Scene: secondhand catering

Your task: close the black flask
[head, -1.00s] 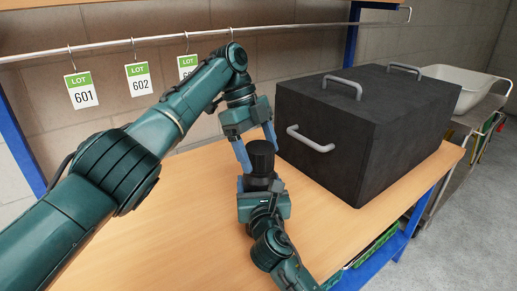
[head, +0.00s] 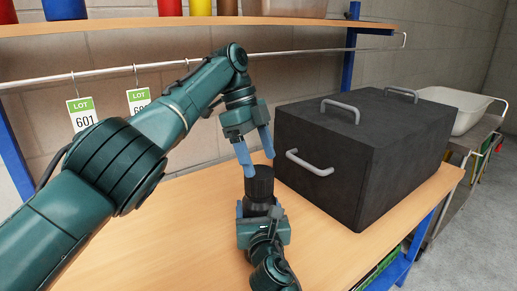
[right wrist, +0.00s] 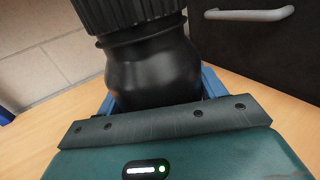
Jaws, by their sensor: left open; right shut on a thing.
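The black flask (head: 258,208) stands upright over the wooden table, with its ribbed black cap (head: 260,182) on top. In the right wrist view, the flask body (right wrist: 152,75) fills the upper middle, and the ribbed cap (right wrist: 125,12) sits over a ring at the neck; the cap's top is cut off there. My right gripper (head: 261,212) is shut on the flask body from the near side. My left gripper (head: 260,165) is open, pointing down, with its blue fingertips at and just above the cap's top. Whether a fingertip touches the cap, I cannot tell.
A large black box (head: 365,155) with grey handles stands close right of the flask. A rail (head: 70,77) with lot tags and a shelf (head: 200,22) with coloured containers are behind. The table (head: 180,245) is clear at front left. A white tub (head: 460,108) is farther right.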

